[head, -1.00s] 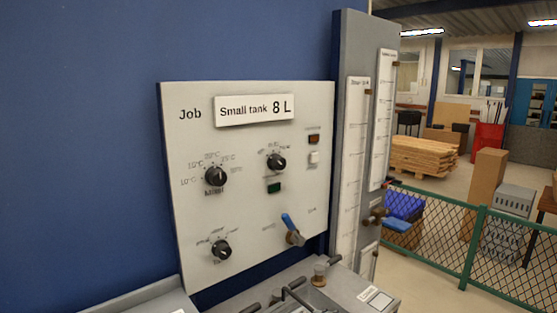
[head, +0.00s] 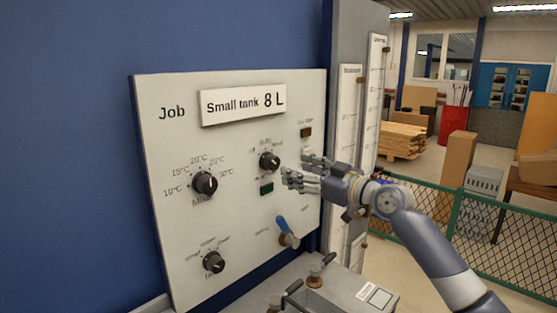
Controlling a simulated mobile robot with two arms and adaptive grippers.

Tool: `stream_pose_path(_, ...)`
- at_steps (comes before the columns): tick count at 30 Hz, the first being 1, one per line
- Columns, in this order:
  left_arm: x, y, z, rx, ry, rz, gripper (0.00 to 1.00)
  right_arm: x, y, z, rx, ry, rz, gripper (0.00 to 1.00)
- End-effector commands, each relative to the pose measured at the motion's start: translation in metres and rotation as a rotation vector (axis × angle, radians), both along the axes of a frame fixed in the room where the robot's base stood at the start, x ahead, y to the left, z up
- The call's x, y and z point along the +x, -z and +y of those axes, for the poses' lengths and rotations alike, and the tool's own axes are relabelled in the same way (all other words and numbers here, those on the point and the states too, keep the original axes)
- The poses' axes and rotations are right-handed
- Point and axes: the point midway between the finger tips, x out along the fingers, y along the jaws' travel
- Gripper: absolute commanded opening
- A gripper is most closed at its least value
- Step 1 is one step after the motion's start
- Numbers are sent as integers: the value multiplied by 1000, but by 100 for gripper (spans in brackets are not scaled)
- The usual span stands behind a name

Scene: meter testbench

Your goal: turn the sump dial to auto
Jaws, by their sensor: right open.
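A white control panel (head: 235,230) bears three black dials. The upper right dial (head: 270,162) has small position labels around it, and the top one seems to read Auto; this looks like the sump dial. Its exact pointer direction is hard to tell. My right gripper (head: 294,170) is open and empty, just right of this dial and in front of the panel, with its fingers pointing left toward it. It appears apart from the dial. My left gripper is out of view.
A temperature dial (head: 205,183) sits left and another dial (head: 214,262) below. A green indicator (head: 266,189) and blue-handled valve (head: 286,231) are under the upper right dial. A grey bench (head: 345,290) with black handles juts out below. A green fence (head: 500,240) stands at right.

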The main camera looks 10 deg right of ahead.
Motion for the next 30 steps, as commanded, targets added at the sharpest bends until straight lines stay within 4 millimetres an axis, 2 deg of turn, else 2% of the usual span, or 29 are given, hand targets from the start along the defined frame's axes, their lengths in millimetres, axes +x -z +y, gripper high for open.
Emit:
stream_pose_path(1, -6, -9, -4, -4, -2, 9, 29, 9, -5, 8, 3, -2, 3, 54)
stream_pose_path(5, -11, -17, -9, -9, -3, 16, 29, 29, -4, 21, 3, -3, 3, 54)
stream_pose_path(12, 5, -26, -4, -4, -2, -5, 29, 51, -1, 35, 0, -2, 2, 54)
stream_pose_path(17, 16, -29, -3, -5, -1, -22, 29, 57, 0, 39, 0, -1, 2, 54)
stream_pose_path(25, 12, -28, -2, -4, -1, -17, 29, 57, 1, 39, -2, -1, 1, 54)
stream_pose_path(30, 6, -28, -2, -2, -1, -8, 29, 57, 1, 39, -1, -1, 2, 16)
